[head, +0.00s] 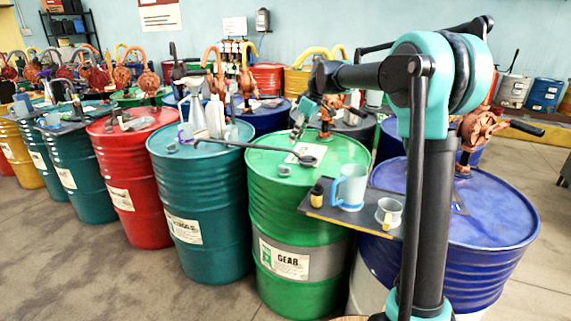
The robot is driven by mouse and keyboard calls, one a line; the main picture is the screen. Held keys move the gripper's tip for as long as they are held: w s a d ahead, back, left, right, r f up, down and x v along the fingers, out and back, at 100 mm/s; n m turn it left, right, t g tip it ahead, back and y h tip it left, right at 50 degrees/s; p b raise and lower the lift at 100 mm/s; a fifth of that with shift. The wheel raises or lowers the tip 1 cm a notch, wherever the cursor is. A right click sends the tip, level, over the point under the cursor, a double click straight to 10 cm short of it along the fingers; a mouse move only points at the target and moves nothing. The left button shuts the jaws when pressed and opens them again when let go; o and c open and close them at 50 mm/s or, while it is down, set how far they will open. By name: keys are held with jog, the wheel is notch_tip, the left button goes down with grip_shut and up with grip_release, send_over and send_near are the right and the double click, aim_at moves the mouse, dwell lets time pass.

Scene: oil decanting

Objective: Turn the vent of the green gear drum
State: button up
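The green gear drum (262,205) stands upright in the middle of the head view, with a grey band and a white label reading GEAR (284,262). On its lid are a white paper (304,149), a small grey-green fitting (284,170) at the front left, and a dark round piece (307,160). I cannot tell which of these is the vent. My arm reaches in from the right, and my gripper (298,126) hangs small over the back of the lid, pointing down, beside an orange pump. Its fingers are too small to tell open from shut.
A long dark bar (250,147) reaches across the teal and green lids. A dark tray (330,213) with a blue mug (350,187), a small cup (389,213) and a small dark bottle (317,194) sits right of the green lid. A blue drum (480,215) stands right.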

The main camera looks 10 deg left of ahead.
aim_at(283, 166)
jog(key=x, duration=1.4)
jog(key=shift+a+f, duration=0.2)
jog(key=shift+f, duration=0.05)
grip_shut()
